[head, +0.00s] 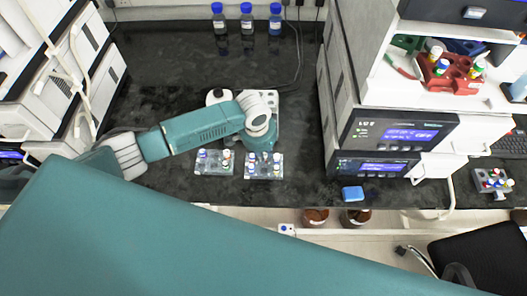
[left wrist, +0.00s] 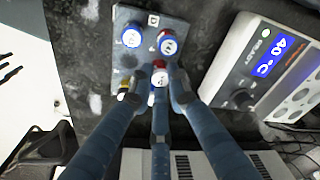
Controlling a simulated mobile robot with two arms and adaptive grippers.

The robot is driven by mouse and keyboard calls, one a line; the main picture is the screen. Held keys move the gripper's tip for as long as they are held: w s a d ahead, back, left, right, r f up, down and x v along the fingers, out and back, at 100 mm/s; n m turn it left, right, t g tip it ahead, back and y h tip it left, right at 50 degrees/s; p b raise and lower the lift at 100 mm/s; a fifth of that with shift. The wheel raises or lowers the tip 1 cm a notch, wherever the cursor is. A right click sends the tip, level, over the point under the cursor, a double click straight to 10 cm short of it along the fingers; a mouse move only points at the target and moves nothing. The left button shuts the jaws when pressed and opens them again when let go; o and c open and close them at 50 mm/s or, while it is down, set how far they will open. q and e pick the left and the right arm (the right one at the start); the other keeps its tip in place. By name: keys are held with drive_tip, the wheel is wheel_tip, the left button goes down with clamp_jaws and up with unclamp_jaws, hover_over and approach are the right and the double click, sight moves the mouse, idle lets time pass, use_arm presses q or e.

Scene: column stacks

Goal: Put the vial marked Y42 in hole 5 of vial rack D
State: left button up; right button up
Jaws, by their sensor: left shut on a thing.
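Rack D (left wrist: 127,14) is a grey rack with a black letter D at its upper end in the left wrist view. A yellow-capped vial (left wrist: 122,92) shows beside my left finger. My left gripper (left wrist: 157,76) is shut on a red-and-white-topped vial (left wrist: 159,66) low over the rack; its marking is too small to read. In the head view the left gripper (head: 262,150) is above the right-hand of two racks (head: 263,168). Whether the held vial is in a hole is hidden. The right gripper is out of view.
Another rack with vials (head: 214,163) stands just left. A device with a 40 °C display (left wrist: 268,62) is close by. Blue-capped bottles (head: 246,20) stand at the back. A blue block (head: 352,193) lies near the front edge.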

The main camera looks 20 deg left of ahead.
use_arm(q)
drive_tip(key=shift+f, duration=0.1)
drive_tip(key=o, duration=1)
drive_tip(key=shift+o, duration=1.1)
drive_tip(key=shift+r+p, duration=3.05)
drive_tip(key=shift+p, duration=0.2)
